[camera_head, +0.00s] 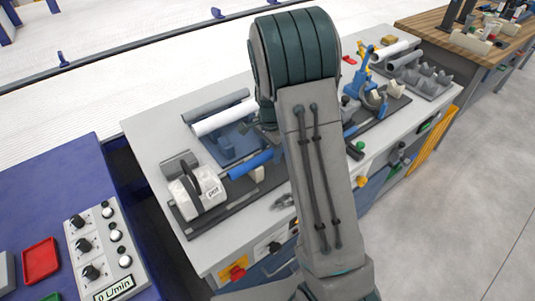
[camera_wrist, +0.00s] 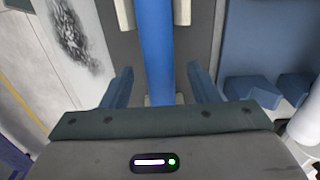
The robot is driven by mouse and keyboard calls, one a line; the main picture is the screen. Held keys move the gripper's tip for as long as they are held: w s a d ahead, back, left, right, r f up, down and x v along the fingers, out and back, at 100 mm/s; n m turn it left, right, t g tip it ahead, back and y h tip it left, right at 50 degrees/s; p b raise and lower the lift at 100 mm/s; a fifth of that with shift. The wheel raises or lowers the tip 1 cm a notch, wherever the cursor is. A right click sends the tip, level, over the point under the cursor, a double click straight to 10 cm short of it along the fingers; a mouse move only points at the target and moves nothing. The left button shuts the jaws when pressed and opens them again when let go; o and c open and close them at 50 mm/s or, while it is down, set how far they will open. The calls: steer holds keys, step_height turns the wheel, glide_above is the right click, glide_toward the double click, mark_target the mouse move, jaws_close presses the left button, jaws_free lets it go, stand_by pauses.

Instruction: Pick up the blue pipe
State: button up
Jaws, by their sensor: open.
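The blue pipe (camera_wrist: 156,48) runs up and down through the middle of the wrist view, over a dark grey base with pale supports. My gripper (camera_wrist: 162,88) is open, with one finger on each side of the pipe and a gap visible on both sides. In the head view the blue pipe (camera_head: 250,163) lies on the worktable, beside a white cylindrical unit. My arm hides its right part and most of my gripper there.
The white unit (camera_head: 199,191) stands at the pipe's left end. A white pipe (camera_head: 224,118) and a grey pipe (camera_head: 216,104) lie behind it on a blue holder (camera_head: 232,142). A blue clamp tool (camera_head: 366,80) stands to the right of my arm. The table's left strip (camera_head: 150,150) is clear.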

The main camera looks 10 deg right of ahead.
steer(key=shift+f, duration=0.3)
steer(key=c, duration=1.1)
steer(key=shift+r, duration=0.15)
